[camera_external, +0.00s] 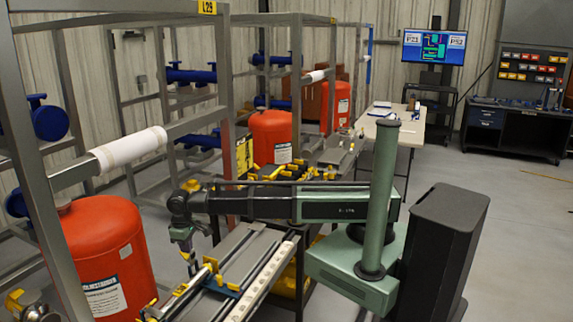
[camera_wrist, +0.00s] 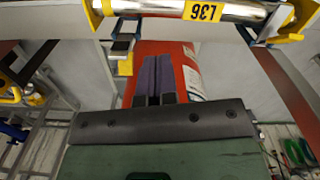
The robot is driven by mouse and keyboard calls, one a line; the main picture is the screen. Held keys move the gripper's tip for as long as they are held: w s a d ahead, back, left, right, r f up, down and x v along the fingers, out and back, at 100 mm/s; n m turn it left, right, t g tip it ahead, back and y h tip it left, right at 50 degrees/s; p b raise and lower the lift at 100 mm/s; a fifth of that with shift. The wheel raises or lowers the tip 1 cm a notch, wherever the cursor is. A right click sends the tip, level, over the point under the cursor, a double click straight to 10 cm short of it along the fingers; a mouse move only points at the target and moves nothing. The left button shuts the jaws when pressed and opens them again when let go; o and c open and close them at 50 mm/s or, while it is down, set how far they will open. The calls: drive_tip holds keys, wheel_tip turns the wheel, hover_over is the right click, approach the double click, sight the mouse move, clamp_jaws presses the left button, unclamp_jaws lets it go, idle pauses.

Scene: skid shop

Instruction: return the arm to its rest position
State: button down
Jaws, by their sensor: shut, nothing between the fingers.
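My arm (camera_external: 290,203) reaches left from its green column (camera_external: 381,190), held about level above the rail bench. My gripper (camera_external: 190,264) hangs down from the arm's end, beside the yellow fittings on the bench. In the wrist view its two dark fingers (camera_wrist: 153,80) are together, with nothing between them. Behind them in that view is a red tank (camera_wrist: 185,65). A shiny pipe (camera_wrist: 150,8) with a yellow L36 label lies across the top of that view, in yellow clamps.
A red tank (camera_external: 105,255) stands in the grey frame (camera_external: 20,120) left of my gripper. Rails (camera_external: 245,275) with yellow clamps lie below it. A black cabinet (camera_external: 440,250) stands right of the column. Open floor lies at right, before a workbench (camera_external: 515,125).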

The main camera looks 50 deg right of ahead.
drive_tip(key=s+d+m, duration=0.2)
drive_tip(key=d+m, duration=0.1)
drive_tip(key=d, duration=1.7)
drive_tip(key=s+d+m, duration=0.3)
drive_tip(key=d, duration=1.8)
drive_tip(key=shift+s, duration=0.15)
